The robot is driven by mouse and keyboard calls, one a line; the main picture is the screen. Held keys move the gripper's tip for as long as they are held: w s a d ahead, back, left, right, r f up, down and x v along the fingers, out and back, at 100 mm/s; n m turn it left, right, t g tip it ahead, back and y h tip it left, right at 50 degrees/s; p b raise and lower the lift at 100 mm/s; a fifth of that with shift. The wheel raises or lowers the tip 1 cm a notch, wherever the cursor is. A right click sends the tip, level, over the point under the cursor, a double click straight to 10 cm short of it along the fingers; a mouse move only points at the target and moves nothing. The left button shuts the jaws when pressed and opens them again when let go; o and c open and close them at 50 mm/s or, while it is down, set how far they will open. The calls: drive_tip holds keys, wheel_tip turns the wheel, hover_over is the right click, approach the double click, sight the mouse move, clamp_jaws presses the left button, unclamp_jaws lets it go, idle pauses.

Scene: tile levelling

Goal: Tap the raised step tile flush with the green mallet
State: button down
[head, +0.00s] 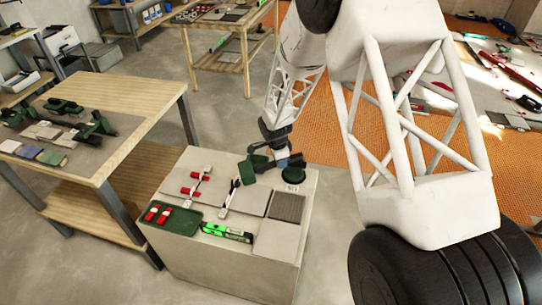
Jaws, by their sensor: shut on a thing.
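My gripper (272,158) is over the back right part of a grey step block, small and partly dark in the head view. It is shut on what looks like the green mallet, whose dark green head (248,173) shows at its left, above the tiles. The handle is mostly hidden by the gripper. Whether the head touches a tile cannot be told. Pale grey tiles (240,212) cover the step top (262,238), with a dark ribbed tile (287,207) at the right. I cannot tell from this view which tile is raised.
A dark green round piece (293,174) sits at the block's back right. Red-handled pieces (191,191) and a thin black-and-white tool (230,193) lie on the tiles. A green tray (183,222) and green level (227,232) lie in front. A wooden bench (127,103) stands left.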

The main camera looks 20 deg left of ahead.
drive_tip(key=shift+s+d+r+m+h, duration=0.1)
drive_tip(key=shift+s+d+m, duration=0.4)
drive_tip(key=shift+d+m, duration=0.3)
drive_tip(key=shift+s+d+r+m+h, duration=0.1)
drive_tip(key=shift+s+d+m, duration=0.45)
drive_tip(key=shift+d, duration=0.3)
drive_tip(key=shift+s+d+r+m+h, duration=0.1)
drive_tip(key=shift+s+d+m, duration=0.35)
drive_tip(key=shift+d+m, duration=0.35)
drive_tip(key=shift+f+g, duration=0.2)
drive_tip(key=shift+g, duration=0.1)
drive_tip(key=shift+f, duration=2.6)
drive_tip(key=shift+f, duration=0.1)
wheel_tip(320, 180, down, 4)
drive_tip(key=shift+f, duration=0.15)
drive_tip(key=shift+r, duration=2.6)
drive_tip(key=s+r, duration=0.4)
drive_tip(key=s, duration=0.2)
drive_tip(key=shift+r, duration=0.35)
